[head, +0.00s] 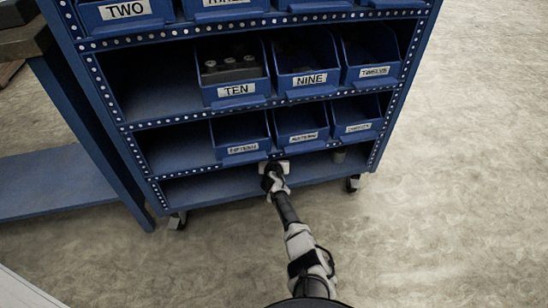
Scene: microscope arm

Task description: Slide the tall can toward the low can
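My gripper (273,166) reaches to the front of the bottom shelf (215,186) of the blue rack, just under the row of lower bins. Its fingers are too small and too much covered by my own wrist to show whether they are open or shut. No second can is clearly visible; the area behind my gripper is hidden.
The left part of the bottom shelf is bare. A blue-legged table (60,110) stands at the left. The floor (450,220) on the right is clear.

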